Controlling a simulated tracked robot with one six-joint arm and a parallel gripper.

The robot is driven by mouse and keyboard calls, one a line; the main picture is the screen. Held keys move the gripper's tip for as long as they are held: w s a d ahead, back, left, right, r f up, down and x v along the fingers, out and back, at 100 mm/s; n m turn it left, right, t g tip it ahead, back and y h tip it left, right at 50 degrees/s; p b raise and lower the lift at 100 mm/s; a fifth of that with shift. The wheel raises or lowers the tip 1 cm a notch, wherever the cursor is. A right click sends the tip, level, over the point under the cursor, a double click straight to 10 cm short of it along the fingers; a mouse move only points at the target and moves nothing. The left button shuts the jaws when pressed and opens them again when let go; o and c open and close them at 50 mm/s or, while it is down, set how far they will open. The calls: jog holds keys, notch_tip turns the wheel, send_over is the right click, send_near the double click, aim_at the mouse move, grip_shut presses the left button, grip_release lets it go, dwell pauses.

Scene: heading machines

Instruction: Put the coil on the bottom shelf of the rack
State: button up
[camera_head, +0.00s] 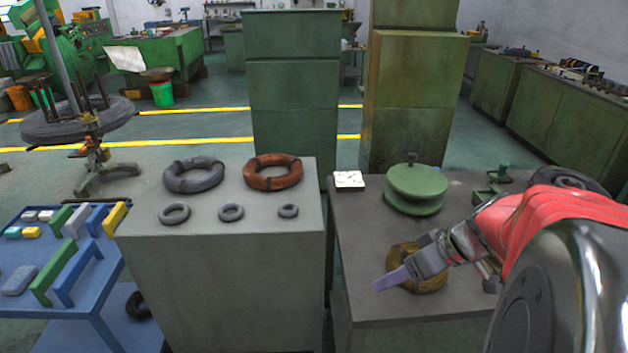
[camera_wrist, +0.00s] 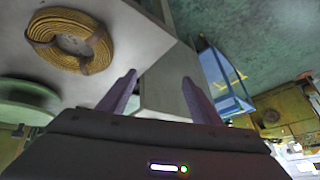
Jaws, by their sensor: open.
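A yellow-brown wound coil (camera_head: 432,286) lies flat on the grey right-hand bench, partly hidden behind my gripper (camera_head: 385,281) in the head view. In the wrist view the coil (camera_wrist: 97,55) lies at the upper left, outside the fingers. My gripper (camera_wrist: 158,95) is open with nothing between its fingers, above the bench. The blue rack (camera_head: 92,318) stands at the far left of the head view. Its bottom shelf (camera_head: 140,338) shows in part, with a dark ring (camera_head: 138,306) on it. A blue frame (camera_wrist: 222,80) at the wrist view's right looks like this rack.
A grey block (camera_head: 230,270) between the rack and bench bears two large rings and three small ones. A green spool (camera_head: 417,190) and a small white box (camera_head: 349,180) stand behind the coil. Blue, green and yellow pieces fill the rack's top. Green cabinets (camera_head: 295,90) stand behind.

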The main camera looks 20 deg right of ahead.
aim_at(420, 286)
jog(key=s+d+f+t, duration=0.2)
jog(key=d+f+t, duration=0.1)
jog(key=d, duration=1)
jog(key=shift+s+d+f, duration=0.15)
jog(key=shift+s, duration=0.05)
jog(key=shift+x, duration=4.3)
jog(key=shift+d+f, duration=0.1)
jog(key=shift+f, duration=0.05)
jog(key=shift+x, duration=2.55)
jog(key=shift+w+d, duration=0.1)
jog(key=shift+c, duration=0.2)
